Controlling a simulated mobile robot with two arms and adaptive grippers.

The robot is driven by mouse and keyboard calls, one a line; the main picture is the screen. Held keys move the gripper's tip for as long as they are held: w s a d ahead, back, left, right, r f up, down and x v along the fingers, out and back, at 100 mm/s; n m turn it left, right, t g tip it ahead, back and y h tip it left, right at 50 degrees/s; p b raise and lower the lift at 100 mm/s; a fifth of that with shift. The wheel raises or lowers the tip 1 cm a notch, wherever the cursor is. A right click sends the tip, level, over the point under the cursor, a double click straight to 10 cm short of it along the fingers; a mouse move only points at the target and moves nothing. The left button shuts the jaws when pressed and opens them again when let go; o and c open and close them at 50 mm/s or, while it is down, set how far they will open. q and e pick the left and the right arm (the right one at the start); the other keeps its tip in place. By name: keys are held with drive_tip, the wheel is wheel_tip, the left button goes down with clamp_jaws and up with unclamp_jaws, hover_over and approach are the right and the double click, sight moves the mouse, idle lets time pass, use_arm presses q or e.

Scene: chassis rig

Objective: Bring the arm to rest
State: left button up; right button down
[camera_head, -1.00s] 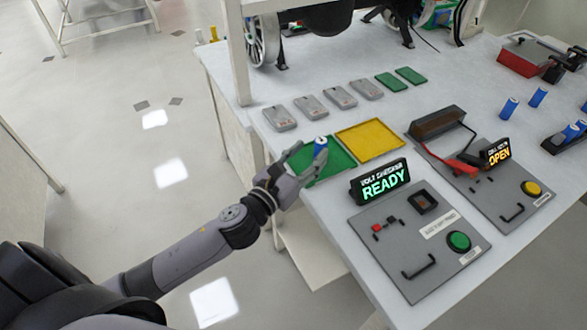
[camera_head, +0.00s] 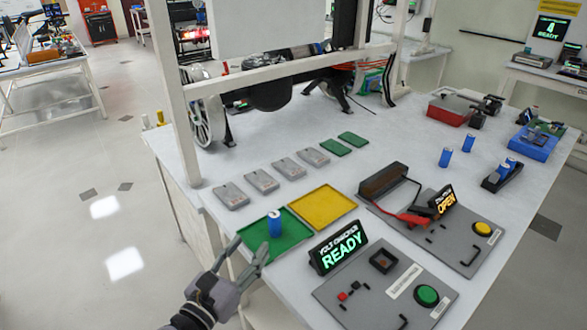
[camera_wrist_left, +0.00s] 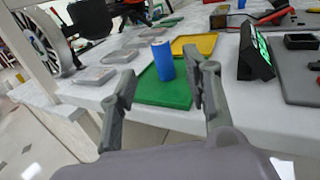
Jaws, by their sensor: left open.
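My left gripper (camera_head: 243,257) is open and empty at the near edge of the table, just in front of the green tray (camera_head: 290,232). Its fingers also show in the left wrist view (camera_wrist_left: 163,95), spread apart. A blue cylindrical cell (camera_head: 274,223) stands upright on the green tray. In the left wrist view the blue cell (camera_wrist_left: 163,60) appears between the fingers but farther off, apart from them. My right gripper is not in view.
A yellow tray (camera_head: 323,207) lies beside the green one. The volt checker sign (camera_head: 338,248) reading READY stands to the right, by a panel with a green button (camera_head: 426,295). Grey packs (camera_head: 262,181) line the table behind. A white post (camera_head: 172,100) rises at the left.

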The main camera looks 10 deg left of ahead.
use_arm(q)
drive_tip(key=s+a+f+n+g+y, duration=0.3)
drive_tip(key=f+n, duration=0.2)
drive_tip(key=n, duration=0.5)
drive_tip(key=s+a+f+n+g+y, duration=0.3)
drive_tip(key=f+n, duration=0.1)
drive_tip(key=n, duration=0.7)
drive_tip(key=s+d+f+n+g+h, duration=0.1)
drive_tip(key=s+d+f+n+g, duration=0.3)
drive_tip(key=s+n, duration=0.35)
drive_tip(key=s+d+f+n+g+h, duration=0.1)
drive_tip(key=s+f+n+g, duration=0.35)
drive_tip(key=s+n, duration=0.3)
wheel_tip(320, 180, down, 26)
drive_tip(key=s+p, duration=0.1)
drive_tip(key=s, duration=0.1)
drive_tip(key=s+a+f+g, duration=0.2)
drive_tip(key=s+f, duration=1.2)
drive_tip(key=s, duration=0.2)
drive_tip(key=shift+a+f+p, duration=0.25)
drive_tip(key=shift+a+p, duration=0.1)
drive_tip(key=shift+a, duration=0.05)
